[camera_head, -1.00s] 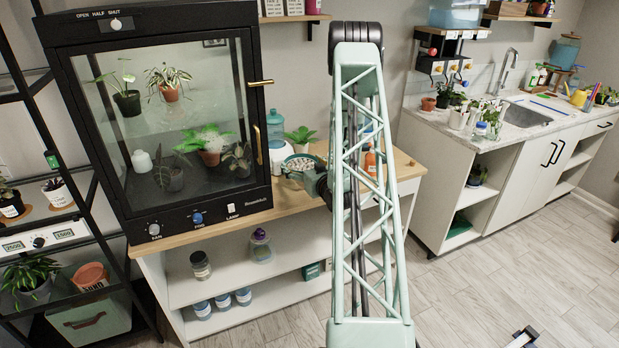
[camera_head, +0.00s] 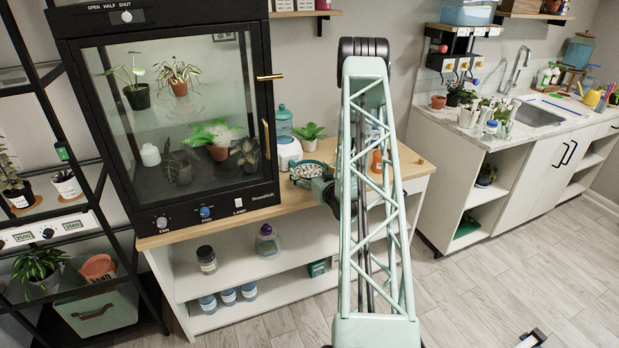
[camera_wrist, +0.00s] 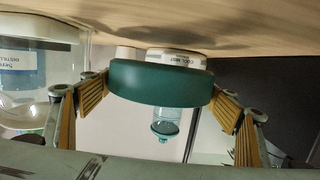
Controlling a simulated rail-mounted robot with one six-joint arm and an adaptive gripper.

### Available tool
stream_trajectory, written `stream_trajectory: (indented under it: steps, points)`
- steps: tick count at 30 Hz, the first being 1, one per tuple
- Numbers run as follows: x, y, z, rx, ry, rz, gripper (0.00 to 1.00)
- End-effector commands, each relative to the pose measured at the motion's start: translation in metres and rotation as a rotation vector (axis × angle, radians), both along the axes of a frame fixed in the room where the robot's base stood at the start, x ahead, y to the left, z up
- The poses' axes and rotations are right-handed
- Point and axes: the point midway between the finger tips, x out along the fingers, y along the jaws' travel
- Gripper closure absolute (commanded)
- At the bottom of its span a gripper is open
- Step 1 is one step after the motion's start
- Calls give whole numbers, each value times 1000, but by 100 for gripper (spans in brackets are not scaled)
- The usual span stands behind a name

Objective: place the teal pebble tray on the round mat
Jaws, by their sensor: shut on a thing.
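The teal pebble tray (camera_wrist: 160,84) is a shallow round dish, and pale pebbles show in it in the head view (camera_head: 308,170). My gripper (camera_wrist: 158,98) is shut on it, with a finger at each side of the rim in the upside-down wrist view. In the head view the tray is at the wooden cabinet top (camera_head: 222,226), right of the black glass case; I cannot tell whether it touches the top. My arm hides part of the top behind it. I cannot pick out the round mat for certain in either view.
The black glass plant case (camera_head: 180,130) stands close left of the tray. A white humidifier with a blue tank (camera_head: 286,145) and a potted plant (camera_head: 308,134) stand behind it. An orange bottle (camera_head: 377,158) is right, partly behind my arm.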

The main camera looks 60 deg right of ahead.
Motion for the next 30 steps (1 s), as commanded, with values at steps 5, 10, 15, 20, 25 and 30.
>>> stream_trajectory:
  steps: [5, 10, 15, 20, 25, 30]
  points:
    - [0, 0, -16, 0, 0, 0, 36]
    - [0, 0, -29, -1, -1, 0, 36]
    - [0, 0, -33, -1, -2, 0, 36]
    - [0, 0, -32, -1, -1, 0, 36]
    - [0, 0, -34, -1, -1, 0, 36]
    - [0, 0, -37, 0, 0, 0, 16]
